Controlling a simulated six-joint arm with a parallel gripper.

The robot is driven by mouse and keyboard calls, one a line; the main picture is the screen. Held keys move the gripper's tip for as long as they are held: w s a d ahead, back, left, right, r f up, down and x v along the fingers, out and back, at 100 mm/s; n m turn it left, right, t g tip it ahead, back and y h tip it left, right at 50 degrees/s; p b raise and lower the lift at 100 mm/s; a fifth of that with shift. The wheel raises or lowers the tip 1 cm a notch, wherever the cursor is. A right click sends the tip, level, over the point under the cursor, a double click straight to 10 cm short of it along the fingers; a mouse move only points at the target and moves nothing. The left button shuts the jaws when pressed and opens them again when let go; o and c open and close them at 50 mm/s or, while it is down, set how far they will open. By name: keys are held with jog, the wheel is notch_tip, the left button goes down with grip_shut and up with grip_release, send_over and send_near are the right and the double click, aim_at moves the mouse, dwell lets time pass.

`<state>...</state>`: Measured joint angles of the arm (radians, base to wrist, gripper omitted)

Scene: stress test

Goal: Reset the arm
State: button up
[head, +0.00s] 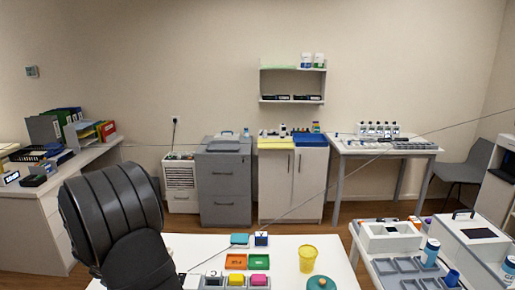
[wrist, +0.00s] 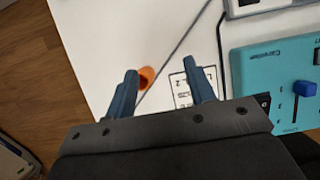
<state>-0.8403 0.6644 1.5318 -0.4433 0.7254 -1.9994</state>
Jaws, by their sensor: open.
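My gripper (wrist: 161,70) shows in the wrist view with its two blue fingers spread apart. It is open, with nothing held between the fingers. Below it is a white tabletop (wrist: 95,30) with a small orange object (wrist: 147,76) beside the left finger and a printed label (wrist: 181,92) near the right finger. I cannot tell how high the fingers are above the table. In the head view my black arm stands at the left front, and its gripper cannot be made out.
A teal box with a blue lever (wrist: 304,90) lies right of the fingers. In the head view, the white front table (head: 200,246) holds small trays, a yellow cup (head: 307,259) and a teal round object (head: 321,283). A crowded side table (head: 361,256) stands right. A thin dark line crosses both views.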

jog(key=w+d+r+m+h, duration=0.15)
jog(key=w+d, duration=0.25)
jog(key=d, duration=0.6)
jog(key=w+d+r+m, duration=0.2)
jog(key=w+d+r, duration=0.15)
jog(key=d, duration=0.65)
jog(key=w+d+r+m+h, duration=0.15)
jog(key=w+d, duration=0.35)
jog(key=d, duration=0.5)
jog(key=d+r+m+g, duration=0.1)
jog(key=d+m, duration=0.4)
jog(key=d, duration=2.1)
jog(key=shift+s+d+r+g+h, duration=0.3)
jog(key=shift+s+d+r, duration=0.15)
jog(key=shift+r, duration=0.35)
jog(key=shift+a, duration=0.1)
jog(key=w+a+f+n+t+y, duration=0.1)
jog(key=a+n, duration=0.3)
jog(key=a, duration=1.7)
jog(key=shift+w+f, duration=0.35)
jog(key=shift+f, duration=0.1)
